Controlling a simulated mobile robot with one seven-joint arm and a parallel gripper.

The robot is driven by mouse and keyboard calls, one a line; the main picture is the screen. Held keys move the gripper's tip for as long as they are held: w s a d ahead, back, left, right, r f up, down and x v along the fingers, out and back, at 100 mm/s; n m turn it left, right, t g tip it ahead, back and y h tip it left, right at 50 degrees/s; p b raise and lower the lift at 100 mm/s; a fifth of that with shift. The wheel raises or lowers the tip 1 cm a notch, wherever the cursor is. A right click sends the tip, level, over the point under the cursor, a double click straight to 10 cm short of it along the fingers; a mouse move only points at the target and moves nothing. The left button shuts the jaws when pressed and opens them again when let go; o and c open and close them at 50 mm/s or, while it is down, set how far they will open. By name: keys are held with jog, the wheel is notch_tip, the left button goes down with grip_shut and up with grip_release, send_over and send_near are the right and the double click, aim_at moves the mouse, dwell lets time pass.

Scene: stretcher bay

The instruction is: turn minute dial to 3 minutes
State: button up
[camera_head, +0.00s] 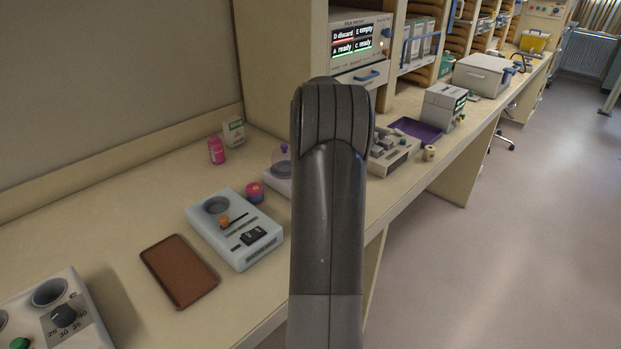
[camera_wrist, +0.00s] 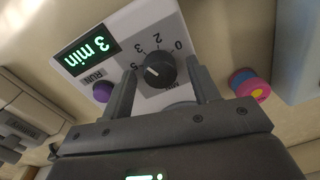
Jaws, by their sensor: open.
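In the wrist view, a pale timer unit (camera_wrist: 150,22) has a black minute dial (camera_wrist: 160,70) on a grey patch with printed numbers, among them 0, 2, 3 and 5. The dial's white mark points toward the left of the picture. The green display (camera_wrist: 91,50) reads "3 min". A purple button (camera_wrist: 102,92) marked RUN is beside the dial. My gripper (camera_wrist: 160,67) is open, one finger on each side of the dial, with visible gaps. In the head view, my arm hides most of the timer unit (camera_head: 276,183), its dial and my gripper.
A pink and blue pot (camera_head: 255,192) stands close by; it also shows in the wrist view (camera_wrist: 250,85). A pale blue device (camera_head: 262,228) and a brown tray (camera_head: 147,257) lie nearer on the bench. A grey device (camera_head: 398,155) stands beyond my arm.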

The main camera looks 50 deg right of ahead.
notch_tip(320, 180, up, 11)
jog(key=shift+d, duration=0.25)
jog(key=shift+f, duration=0.1)
dwell(0.5)
